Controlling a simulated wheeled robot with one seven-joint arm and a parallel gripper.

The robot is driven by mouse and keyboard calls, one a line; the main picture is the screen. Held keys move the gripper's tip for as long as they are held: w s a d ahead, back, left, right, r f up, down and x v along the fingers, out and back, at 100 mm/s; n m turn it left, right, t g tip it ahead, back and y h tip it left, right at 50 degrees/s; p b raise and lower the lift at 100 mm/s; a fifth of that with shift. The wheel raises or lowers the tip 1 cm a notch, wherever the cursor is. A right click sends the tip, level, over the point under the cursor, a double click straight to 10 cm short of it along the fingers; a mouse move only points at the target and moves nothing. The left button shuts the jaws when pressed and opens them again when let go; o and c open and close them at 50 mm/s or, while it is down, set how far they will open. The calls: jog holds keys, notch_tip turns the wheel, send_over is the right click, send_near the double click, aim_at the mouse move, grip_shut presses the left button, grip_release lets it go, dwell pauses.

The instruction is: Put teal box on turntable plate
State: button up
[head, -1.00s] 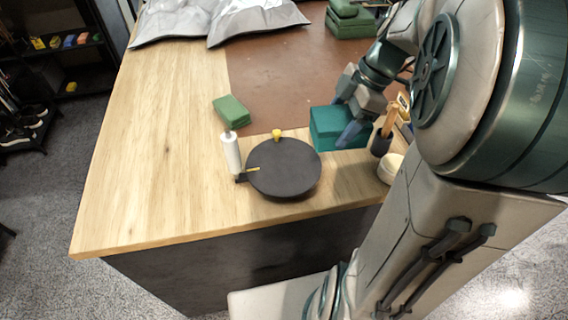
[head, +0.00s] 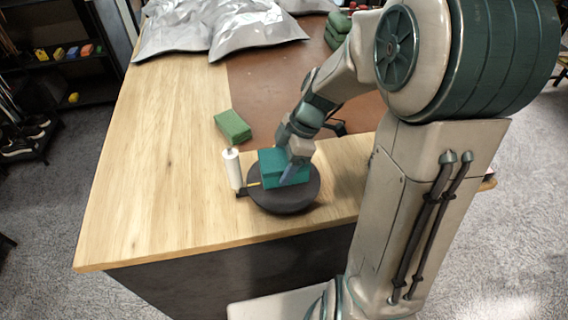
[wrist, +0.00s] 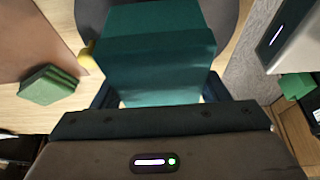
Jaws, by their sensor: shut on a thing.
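The teal box (head: 280,166) is over the dark round turntable plate (head: 284,202) in the head view. I cannot tell whether it touches the plate or hangs just above it. My gripper (head: 293,172) is shut on the box from the right side. In the wrist view the teal box (wrist: 155,55) fills the space between the fingers of my gripper (wrist: 158,95), with the dark plate (wrist: 228,25) behind it. Part of the plate is hidden by the box.
A green block (head: 233,126) lies on the wooden table (head: 150,180) behind the plate. A white roller (head: 233,168) stands at the plate's left edge. Silver bags (head: 250,30) lie at the back. The left side of the table is clear.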

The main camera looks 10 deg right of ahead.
jog(key=shift+f, duration=0.9)
jog(key=shift+f, duration=0.15)
jog(key=o, duration=1.1)
